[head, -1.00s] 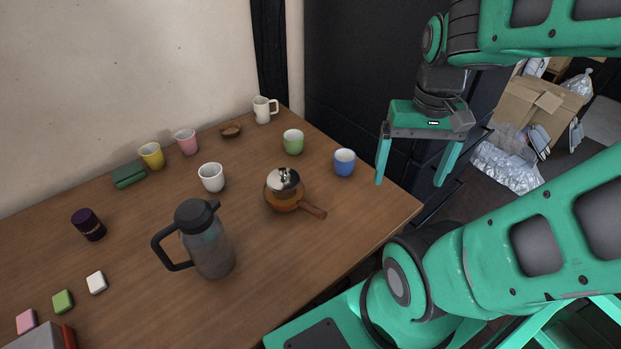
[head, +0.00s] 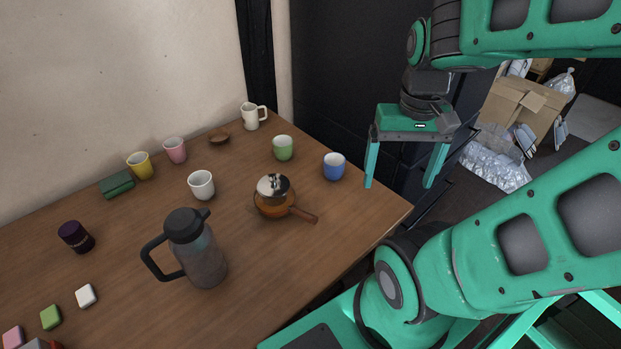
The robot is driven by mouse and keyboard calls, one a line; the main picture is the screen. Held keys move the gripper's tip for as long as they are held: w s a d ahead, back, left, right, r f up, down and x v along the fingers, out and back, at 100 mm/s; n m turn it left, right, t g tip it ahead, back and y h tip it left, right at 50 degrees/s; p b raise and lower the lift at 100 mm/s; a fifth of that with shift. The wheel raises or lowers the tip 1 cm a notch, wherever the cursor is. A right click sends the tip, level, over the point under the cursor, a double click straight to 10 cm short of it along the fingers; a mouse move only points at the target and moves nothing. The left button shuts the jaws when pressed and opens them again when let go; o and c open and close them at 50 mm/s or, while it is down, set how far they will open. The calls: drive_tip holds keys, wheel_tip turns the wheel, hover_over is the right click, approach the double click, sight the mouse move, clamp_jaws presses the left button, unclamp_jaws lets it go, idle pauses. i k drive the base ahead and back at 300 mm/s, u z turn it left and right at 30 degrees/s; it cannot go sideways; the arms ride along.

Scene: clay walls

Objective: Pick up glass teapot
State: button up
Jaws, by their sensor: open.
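The glass teapot (head: 270,206) stands upright on the wooden table (head: 255,265), near its right side. It has an amber-brown body, a shiny metal lid and a brown side handle (head: 303,214) pointing right and toward the front. My gripper (head: 398,187) is green, with its two fingers spread and pointing down. It is empty and hangs to the right of the teapot, near the table's right end and clearly apart from the teapot.
A grey pitcher (head: 203,258) with black lid and handle stands left of the teapot. A blue cup (head: 334,167), green cup (head: 283,148) and white cup (head: 201,185) stand around it. A white mug (head: 250,118) is farther back. Table in front of the teapot is clear.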

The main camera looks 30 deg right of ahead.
sight(274, 210)
drive_tip(key=z, duration=0.15)
drive_tip(key=k, duration=1.6)
drive_tip(key=z, duration=1.25)
drive_tip(key=i, duration=1)
drive_tip(key=u, duration=0.05)
